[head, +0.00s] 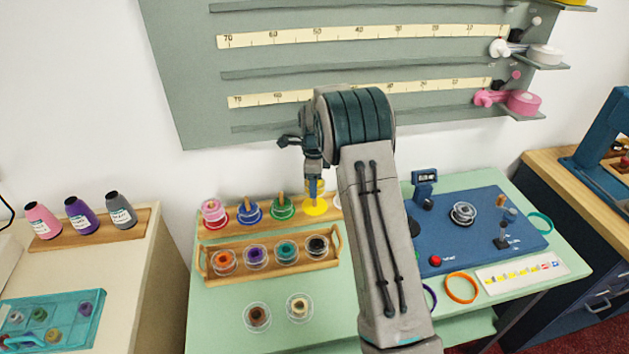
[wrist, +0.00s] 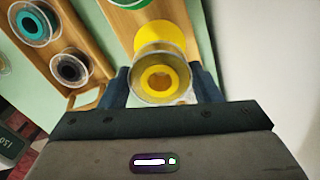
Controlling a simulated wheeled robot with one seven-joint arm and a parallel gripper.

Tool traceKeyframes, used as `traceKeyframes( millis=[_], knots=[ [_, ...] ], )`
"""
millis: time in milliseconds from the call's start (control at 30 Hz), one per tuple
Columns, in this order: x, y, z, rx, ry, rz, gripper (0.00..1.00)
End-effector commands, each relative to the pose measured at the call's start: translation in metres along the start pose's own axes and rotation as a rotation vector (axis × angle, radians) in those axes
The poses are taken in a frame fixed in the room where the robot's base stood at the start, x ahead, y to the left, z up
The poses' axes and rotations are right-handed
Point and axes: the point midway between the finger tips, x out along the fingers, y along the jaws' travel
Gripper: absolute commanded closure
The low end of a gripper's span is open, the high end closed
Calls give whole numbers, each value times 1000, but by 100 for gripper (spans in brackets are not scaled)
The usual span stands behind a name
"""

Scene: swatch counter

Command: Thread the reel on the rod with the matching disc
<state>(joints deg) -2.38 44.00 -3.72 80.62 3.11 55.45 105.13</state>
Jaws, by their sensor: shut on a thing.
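My gripper (wrist: 163,88) is shut on a clear-flanged reel with a yellow core (wrist: 147,90). In the head view the gripper (head: 314,188) is at the back wooden rack (head: 240,228), with the reel largely behind it. The yellow disc (head: 316,208) lies on the rack just below the gripper; the wrist view also shows this disc (wrist: 152,35), partly covered by the reel. The yellow disc's rod is hidden, so I cannot tell whether the reel is around it.
Red (head: 214,222), blue (head: 250,213) and green (head: 283,209) rack places stand to the left. A handled wooden tray (head: 342,262) with several reels is in front. Two loose reels lie nearer. A blue device (head: 470,262) stands right; the wall is close behind.

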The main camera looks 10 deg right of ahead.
Motion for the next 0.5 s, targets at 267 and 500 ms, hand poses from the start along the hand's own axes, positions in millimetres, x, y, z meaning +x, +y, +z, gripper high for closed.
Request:
traceKeyframes(
  millis=[267,500],
  knots=[
    [3,0,0,0,0,0,65],
    [3,0,0,0,0,0,18]
  ],
)
